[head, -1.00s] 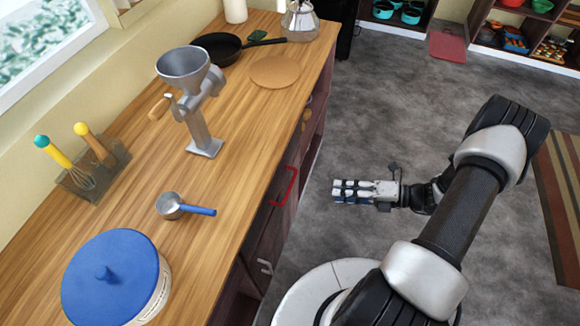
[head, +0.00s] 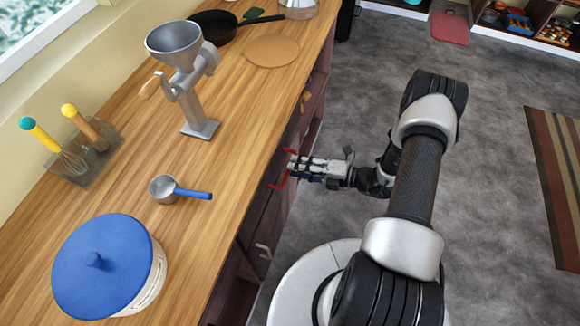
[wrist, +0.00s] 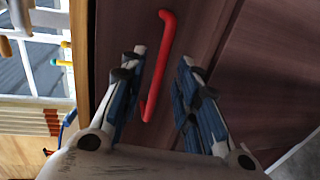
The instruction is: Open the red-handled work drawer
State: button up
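The work drawer (wrist: 208,30) is a dark reddish-brown front under the wooden counter, with a red bar handle (wrist: 157,75). The handle also shows in the head view (head: 276,183), partly hidden by my gripper. The drawer front looks flush with the cabinet. My gripper (head: 292,165) is at the handle, reaching in from the right. In the wrist view my gripper (wrist: 162,65) has its two blue-padded fingers apart, with the red handle lying between them. A gap shows between the handle and the right finger; the left finger is closer to it.
The counter (head: 235,130) holds a metal grinder (head: 185,75), a blue-handled measuring cup (head: 165,189), a blue-lidded pot (head: 105,265), whisks in a holder (head: 95,160) and a dark pan (head: 215,25). A grey handle (head: 263,251) is lower on the cabinet.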

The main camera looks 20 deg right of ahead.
jog(key=shift+x, duration=1.65)
grip_shut()
